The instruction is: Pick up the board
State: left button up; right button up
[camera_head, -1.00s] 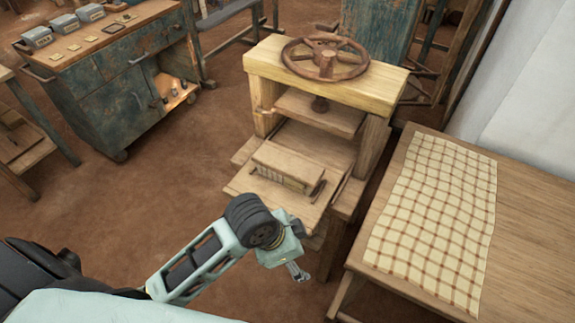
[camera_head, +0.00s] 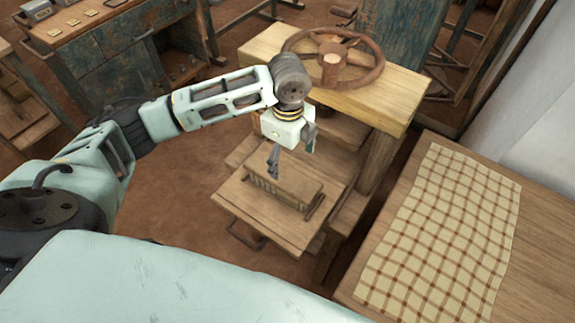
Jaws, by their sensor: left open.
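A small wooden board (camera_head: 298,186) lies over a low, pale, ribbed bundle (camera_head: 272,189) on the wide wooden tray (camera_head: 252,212) that juts from the front of a screw press (camera_head: 345,95). My left gripper (camera_head: 291,164) is open and points down above the far left part of the small board, its dark fingers apart with nothing seen between them. One finger overlaps the board's edge in the picture; I cannot tell whether they touch. My left wrist hides part of the press. My right gripper is out of view.
The press's thick top beam and handwheel (camera_head: 333,66) stand close behind my left wrist. A table (camera_head: 535,230) with a checked cloth (camera_head: 440,240) is at the right. A blue workbench (camera_head: 100,65) is at the back left. A dark loop handle (camera_head: 245,235) hangs below the tray.

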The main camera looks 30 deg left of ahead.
aim_at(288, 177)
pick_arm(q)
jog(key=f, duration=0.1)
jog(key=s+f, duration=0.1)
jog(key=shift+s+d+f+p, duration=0.1)
jog(key=shift+s+f+p, duration=0.05)
jog(key=shift+f+p, duration=0.25)
jog(key=f, duration=0.2)
jog(key=shift+w+f, duration=0.2)
jog(key=shift+f, duration=0.8)
jog(key=c, duration=1.4)
jog(key=shift+r, duration=0.1)
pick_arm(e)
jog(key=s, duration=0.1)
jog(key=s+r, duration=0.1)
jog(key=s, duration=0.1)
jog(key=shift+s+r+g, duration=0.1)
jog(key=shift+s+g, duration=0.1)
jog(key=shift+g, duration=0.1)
